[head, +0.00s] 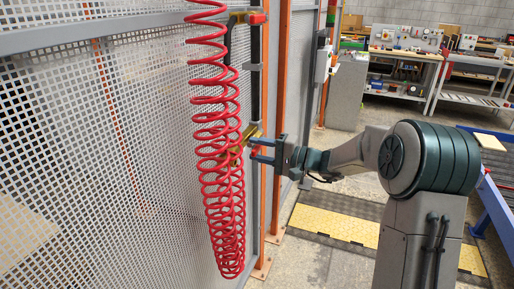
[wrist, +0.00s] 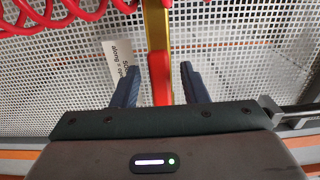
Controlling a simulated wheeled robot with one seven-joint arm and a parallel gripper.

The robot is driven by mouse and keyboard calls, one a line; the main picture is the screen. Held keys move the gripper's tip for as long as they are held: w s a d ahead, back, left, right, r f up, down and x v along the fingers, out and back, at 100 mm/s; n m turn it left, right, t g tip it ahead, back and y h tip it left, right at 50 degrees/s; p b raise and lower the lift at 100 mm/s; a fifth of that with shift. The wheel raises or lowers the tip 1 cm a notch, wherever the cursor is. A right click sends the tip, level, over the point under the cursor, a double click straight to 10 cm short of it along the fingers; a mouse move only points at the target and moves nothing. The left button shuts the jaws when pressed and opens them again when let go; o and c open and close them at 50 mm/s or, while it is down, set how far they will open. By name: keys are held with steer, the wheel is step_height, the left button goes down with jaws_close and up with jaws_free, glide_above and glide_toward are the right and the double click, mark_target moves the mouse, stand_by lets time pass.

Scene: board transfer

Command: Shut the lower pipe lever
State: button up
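The lower pipe lever has a red handle and sits at a brass fitting (head: 249,132) on the dark vertical pipe, partly hidden behind the red coiled hose. In the wrist view the red handle (wrist: 160,76) lies between my two dark blue fingers, with a brass part (wrist: 157,28) beyond it. My gripper (head: 254,150) reaches in from the right at the lever's height. In the wrist view my gripper (wrist: 159,72) is open, its fingers apart on either side of the handle, with a visible gap on the right. Contact on the left is unclear.
An upper lever with a red handle (head: 257,18) is higher on the pipe. The red coiled hose (head: 216,130) hangs just left of my gripper, before the perforated panel (head: 100,140). A printed label (wrist: 117,66) is behind the left finger. Orange posts (head: 281,100) stand close behind.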

steer(key=shift+w+a, duration=0.1)
steer(key=shift+a, duration=0.25)
jaws_close()
steer(key=shift+d, duration=0.1)
